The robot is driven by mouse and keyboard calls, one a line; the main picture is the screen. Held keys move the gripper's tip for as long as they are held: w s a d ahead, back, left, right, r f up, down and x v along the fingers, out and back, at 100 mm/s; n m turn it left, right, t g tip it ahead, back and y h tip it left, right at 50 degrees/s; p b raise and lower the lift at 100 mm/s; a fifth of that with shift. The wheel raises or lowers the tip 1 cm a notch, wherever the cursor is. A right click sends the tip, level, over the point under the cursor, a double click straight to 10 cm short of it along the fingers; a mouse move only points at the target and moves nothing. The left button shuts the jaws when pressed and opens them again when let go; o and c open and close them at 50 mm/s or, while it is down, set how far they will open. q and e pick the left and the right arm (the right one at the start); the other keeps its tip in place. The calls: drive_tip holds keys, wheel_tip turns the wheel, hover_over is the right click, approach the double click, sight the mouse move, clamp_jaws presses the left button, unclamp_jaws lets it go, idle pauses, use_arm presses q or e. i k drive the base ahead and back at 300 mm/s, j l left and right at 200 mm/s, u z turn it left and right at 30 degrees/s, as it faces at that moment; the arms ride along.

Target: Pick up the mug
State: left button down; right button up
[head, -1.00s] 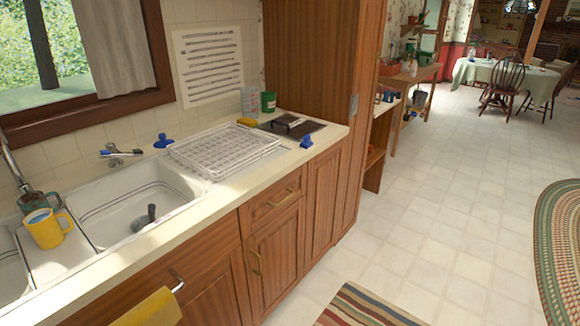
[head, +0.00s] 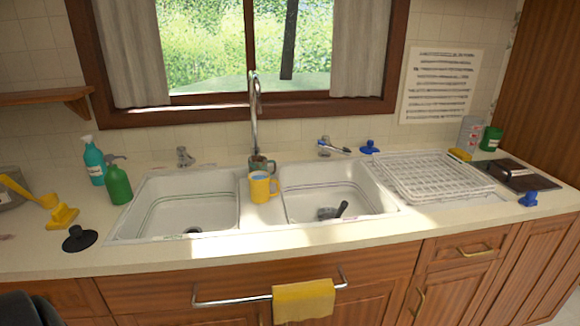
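A yellow mug (head: 260,190) with its handle to the right stands upright on the white divider between the two sink basins. Something blue shows inside its rim. A darker green and brown mug (head: 262,163) stands right behind it, partly hidden by the yellow one. Neither of my grippers shows in the head view, and nothing touches the mugs.
The faucet (head: 254,110) rises behind the mugs. Green bottles (head: 117,182) stand left of the sink, and a white dish rack (head: 430,178) lies to the right. A yellow towel (head: 303,300) hangs on the front bar. The front counter strip is mostly clear.

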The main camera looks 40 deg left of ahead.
sight(265, 188)
drive_tip(key=u, duration=0.95)
